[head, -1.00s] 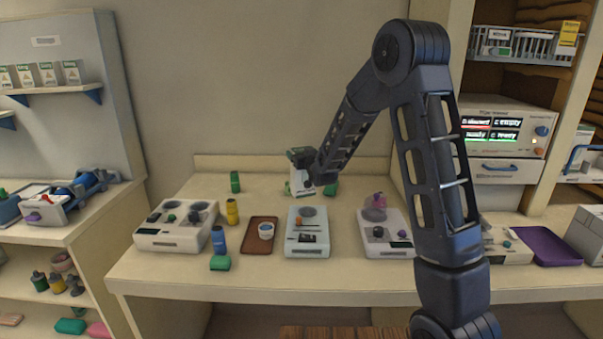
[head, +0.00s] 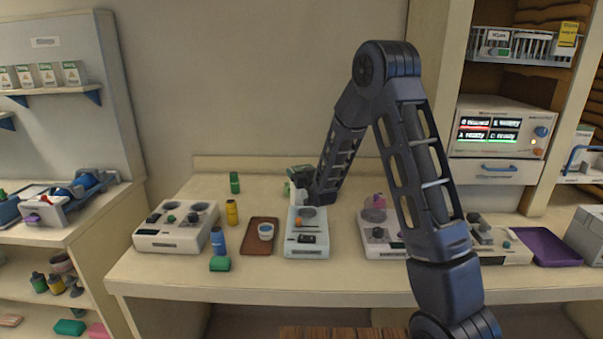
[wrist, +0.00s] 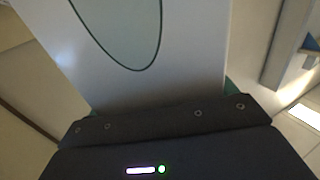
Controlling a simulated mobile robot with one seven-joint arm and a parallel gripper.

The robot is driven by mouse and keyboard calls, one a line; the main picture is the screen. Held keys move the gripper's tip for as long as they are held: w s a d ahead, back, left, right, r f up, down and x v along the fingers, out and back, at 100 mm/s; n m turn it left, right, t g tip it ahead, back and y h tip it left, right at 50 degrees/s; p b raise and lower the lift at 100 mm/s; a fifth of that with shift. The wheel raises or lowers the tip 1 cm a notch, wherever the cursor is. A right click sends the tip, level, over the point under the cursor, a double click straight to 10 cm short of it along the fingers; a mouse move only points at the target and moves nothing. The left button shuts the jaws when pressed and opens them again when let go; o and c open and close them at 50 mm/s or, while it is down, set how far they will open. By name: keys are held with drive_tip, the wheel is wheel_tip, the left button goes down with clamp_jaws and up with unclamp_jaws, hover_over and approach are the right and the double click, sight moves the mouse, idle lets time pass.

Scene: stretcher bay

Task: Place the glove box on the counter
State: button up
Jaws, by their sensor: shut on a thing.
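The glove box (head: 293,189), white with green, is held by my gripper (head: 306,182) over the back middle of the counter (head: 265,187). It is partly hidden behind my gripper in the head view. In the wrist view, the glove box (wrist: 165,50) fills the upper middle as a white face with a green-edged oval, right against the dark gripper body. My gripper is shut on it. I cannot tell whether its underside touches the counter.
A pale blue device (head: 307,246) stands just in front of the box. A brown tray (head: 250,246) with a cup, a white device (head: 160,238) and small bottles are to the left. Another device (head: 378,245) is to the right. The back left of the counter has free room.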

drive_tip(key=shift+f, duration=0.1)
drive_tip(key=o, duration=1.7)
drive_tip(key=shift+r, duration=0.2)
drive_tip(key=v, duration=1.2)
drive_tip(key=s+d+r+m+g+h, duration=0.1)
drive_tip(key=s+d+r+g+h, duration=0.15)
drive_tip(key=s+d+r, duration=0.4)
drive_tip(key=s+d+r+m+g+h, duration=0.1)
drive_tip(key=d+r+g+h, duration=0.15)
drive_tip(key=d, duration=0.65)
drive_tip(key=s+d+r+g, duration=0.1)
drive_tip(key=s+d, duration=0.3)
drive_tip(key=s, duration=0.5)
drive_tip(key=s+d+r+m+g+h, duration=0.1)
drive_tip(key=s+d+r+g, duration=0.1)
drive_tip(key=s, duration=0.7)
drive_tip(key=s+d+r+m+g, duration=0.1)
drive_tip(key=s+d+g, duration=0.3)
drive_tip(key=s, duration=0.5)
drive_tip(key=shift+d+r+h, duration=0.4)
drive_tip(key=shift+d+r, duration=0.25)
drive_tip(key=shift+d, duration=0.2)
